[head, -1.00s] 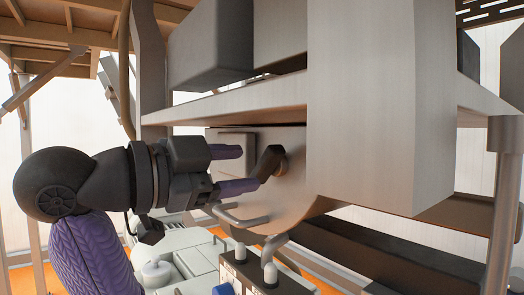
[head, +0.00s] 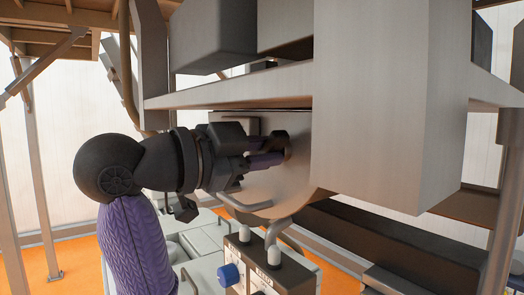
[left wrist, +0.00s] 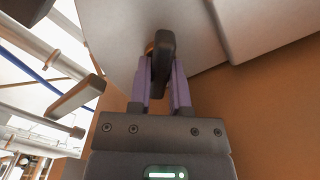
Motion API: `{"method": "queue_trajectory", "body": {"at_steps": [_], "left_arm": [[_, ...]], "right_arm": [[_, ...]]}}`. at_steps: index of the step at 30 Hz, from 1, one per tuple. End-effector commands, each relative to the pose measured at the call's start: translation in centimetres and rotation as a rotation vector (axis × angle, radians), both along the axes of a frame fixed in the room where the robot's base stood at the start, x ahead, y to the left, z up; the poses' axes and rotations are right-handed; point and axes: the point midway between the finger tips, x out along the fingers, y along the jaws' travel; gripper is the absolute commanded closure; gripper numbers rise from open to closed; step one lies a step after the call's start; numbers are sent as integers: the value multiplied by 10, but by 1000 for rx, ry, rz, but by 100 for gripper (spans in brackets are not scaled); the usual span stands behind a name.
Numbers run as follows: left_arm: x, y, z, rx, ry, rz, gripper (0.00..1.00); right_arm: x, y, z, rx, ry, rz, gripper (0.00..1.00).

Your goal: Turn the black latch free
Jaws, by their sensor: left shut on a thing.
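The black latch (left wrist: 162,55) is a dark handle on a brass-coloured pivot, fixed to a grey metal plate (head: 292,190). In the head view the latch (head: 281,138) is mostly hidden behind my left gripper (head: 268,152). My left gripper reaches in from the left with its purple fingers closed about the latch. In the left wrist view the fingers (left wrist: 163,88) lie on both sides of the latch, which stands between them. My right gripper is not in view.
A grey shelf (head: 200,98) and a large metal box (head: 385,110) hang close above and right of the latch. A bent metal handle (head: 245,207) sits below the gripper. A control box with a blue knob (head: 229,274) stands lower down.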

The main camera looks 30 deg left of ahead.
Motion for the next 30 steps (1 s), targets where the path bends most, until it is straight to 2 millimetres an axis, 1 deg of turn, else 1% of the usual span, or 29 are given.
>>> {"method": "queue_trajectory", "body": {"at_steps": [7,11,30], "left_arm": [[0,0,0,-21,11,1,100],[0,0,0,-72,32,2,100],[0,0,0,-530,224,1,100]], "right_arm": [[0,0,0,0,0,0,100],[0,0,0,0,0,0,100],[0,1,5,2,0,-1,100]]}}
